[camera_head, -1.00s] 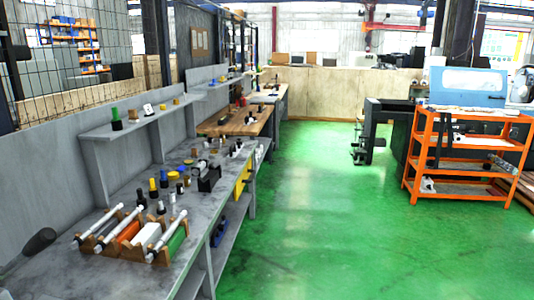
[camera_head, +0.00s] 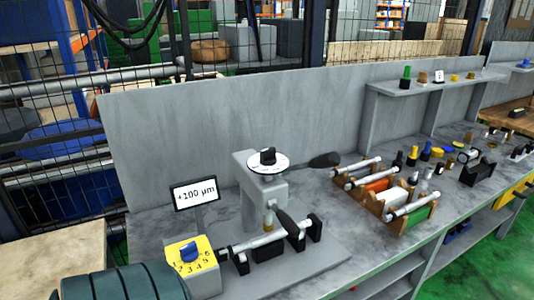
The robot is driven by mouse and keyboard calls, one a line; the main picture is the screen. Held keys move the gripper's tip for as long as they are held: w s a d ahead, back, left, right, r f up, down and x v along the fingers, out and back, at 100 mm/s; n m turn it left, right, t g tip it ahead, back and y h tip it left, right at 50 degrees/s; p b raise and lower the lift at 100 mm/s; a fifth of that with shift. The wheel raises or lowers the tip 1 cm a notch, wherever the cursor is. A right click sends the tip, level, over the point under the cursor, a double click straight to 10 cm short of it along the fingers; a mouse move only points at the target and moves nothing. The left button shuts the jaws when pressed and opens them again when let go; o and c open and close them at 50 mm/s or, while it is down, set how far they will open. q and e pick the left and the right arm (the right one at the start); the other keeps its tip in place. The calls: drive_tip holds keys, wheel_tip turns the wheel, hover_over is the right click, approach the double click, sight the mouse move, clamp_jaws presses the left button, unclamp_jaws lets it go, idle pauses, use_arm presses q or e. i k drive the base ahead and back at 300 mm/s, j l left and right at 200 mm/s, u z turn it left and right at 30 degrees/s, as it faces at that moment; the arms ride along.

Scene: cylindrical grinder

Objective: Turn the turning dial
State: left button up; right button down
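The turning dial looks to be the blue knob (camera_head: 189,252) on a yellow face with numbers, on a grey box at the left front of the bench. A second dial, a white disc with a black knob (camera_head: 267,157), tops the grey column of the grinder (camera_head: 262,195). I cannot tell from the picture which one the task means. A small display (camera_head: 195,193) reading "+100 µm" stands behind the yellow box. Neither of my grippers is in view.
The grinder stands on a grey bench (camera_head: 350,228) with a back panel behind it. To its right are wooden racks with rods (camera_head: 405,205), small bottles and a shelf (camera_head: 435,87). A dark green ribbed object (camera_head: 120,283) fills the lower left. Green floor lies at right.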

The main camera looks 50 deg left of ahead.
sight(189, 253)
drive_tip(key=u, duration=1.8)
